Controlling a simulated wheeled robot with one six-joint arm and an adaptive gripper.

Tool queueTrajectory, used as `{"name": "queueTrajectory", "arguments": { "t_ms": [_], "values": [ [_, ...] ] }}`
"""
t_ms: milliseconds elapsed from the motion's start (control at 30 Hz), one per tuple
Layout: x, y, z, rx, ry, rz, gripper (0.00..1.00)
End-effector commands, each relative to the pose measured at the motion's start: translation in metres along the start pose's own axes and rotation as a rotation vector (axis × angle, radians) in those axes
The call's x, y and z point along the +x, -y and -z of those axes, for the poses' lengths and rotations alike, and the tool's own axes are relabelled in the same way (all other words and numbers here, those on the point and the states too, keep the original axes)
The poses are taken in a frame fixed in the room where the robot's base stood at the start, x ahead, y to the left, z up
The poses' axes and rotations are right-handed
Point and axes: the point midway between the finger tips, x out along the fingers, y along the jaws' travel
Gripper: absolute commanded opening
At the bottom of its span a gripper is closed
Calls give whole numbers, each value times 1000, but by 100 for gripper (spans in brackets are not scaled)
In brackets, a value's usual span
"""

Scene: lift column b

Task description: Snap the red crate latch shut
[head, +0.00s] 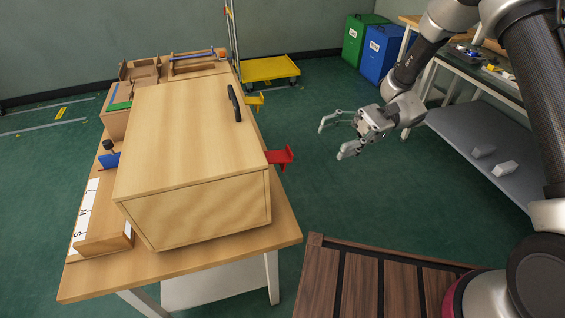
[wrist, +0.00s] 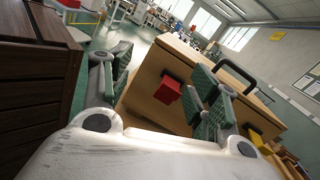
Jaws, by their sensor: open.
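The wooden crate (head: 190,130) sits on a wooden table (head: 85,283), with a black handle (head: 234,103) on its top. The red latch (head: 281,156) sticks out from the crate's right side in the head view. It also shows as a red block (wrist: 167,89) on the crate's face in the wrist view, between my fingers. My gripper (head: 335,139) is open and empty, in the air to the right of the latch and apart from it. I cannot tell the latch's exact angle.
A yellow latch (head: 257,101) sits on the crate's same side, farther back. A dark slatted wooden surface (head: 365,285) is at the front. A yellow cart (head: 268,70) and green (head: 357,36) and blue (head: 379,52) bins stand behind. Green floor is free between crate and right-hand bench (head: 480,130).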

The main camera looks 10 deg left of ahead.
Motion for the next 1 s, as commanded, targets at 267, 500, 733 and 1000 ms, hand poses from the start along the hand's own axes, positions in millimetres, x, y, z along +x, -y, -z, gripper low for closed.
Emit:
{"name": "queueTrajectory", "arguments": {
  "t_ms": [267, 500, 733, 1000],
  "values": [
    [36, 17, 99, 165, 291, 181, 61],
    [49, 18, 121, 198, 358, 232, 61],
    [83, 27, 109, 199, 356, 230, 61],
    [112, 36, 99, 199, 356, 231, 61]
  ]
}}
